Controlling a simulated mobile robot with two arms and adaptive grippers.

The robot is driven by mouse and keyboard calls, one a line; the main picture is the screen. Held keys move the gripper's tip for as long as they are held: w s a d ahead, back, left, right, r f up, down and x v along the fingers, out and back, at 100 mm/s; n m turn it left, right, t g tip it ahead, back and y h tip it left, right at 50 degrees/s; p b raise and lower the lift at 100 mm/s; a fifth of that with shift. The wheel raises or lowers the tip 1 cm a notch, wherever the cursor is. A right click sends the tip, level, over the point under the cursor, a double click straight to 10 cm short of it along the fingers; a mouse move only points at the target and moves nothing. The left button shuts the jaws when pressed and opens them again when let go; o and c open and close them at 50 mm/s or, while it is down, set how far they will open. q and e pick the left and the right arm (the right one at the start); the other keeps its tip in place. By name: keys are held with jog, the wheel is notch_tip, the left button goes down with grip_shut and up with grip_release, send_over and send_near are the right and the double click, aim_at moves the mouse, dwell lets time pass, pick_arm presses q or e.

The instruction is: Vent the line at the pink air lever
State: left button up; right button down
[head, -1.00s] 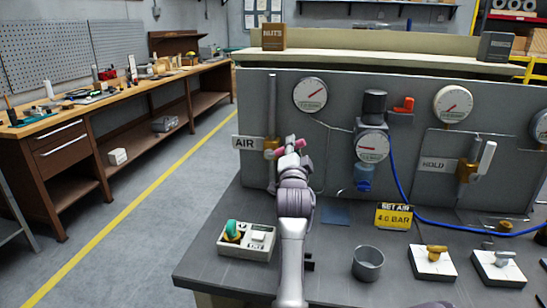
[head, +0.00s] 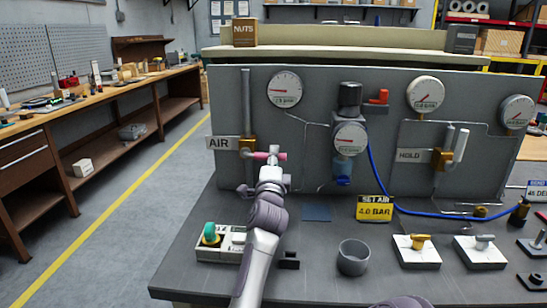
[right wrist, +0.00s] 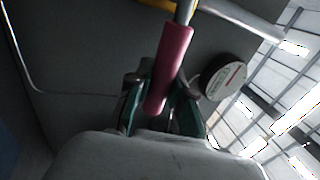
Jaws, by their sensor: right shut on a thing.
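The pink air lever (head: 261,155) sticks out to the right from the brass valve beside the AIR label (head: 219,143), lying about level. My right gripper (head: 277,157) is shut on its outer end. In the right wrist view the pink handle (right wrist: 172,62) runs between the two fingers of my right gripper (right wrist: 160,110). The gauge (head: 285,89) above the lever has its needle pointing left. My left gripper is not in view.
A HOLD valve (head: 440,158) with a pale upright handle is on the right of the panel. On the bench stand a control box (head: 222,248), a grey cup (head: 353,257), a yellow 4.0 BAR sign (head: 375,209) and white blocks with small fittings (head: 416,252).

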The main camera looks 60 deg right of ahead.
jog(key=c, duration=1)
grip_release()
jog(key=shift+f, duration=0.1)
notch_tip(320, 180, up, 10)
jog(key=shift+r, duration=0.1)
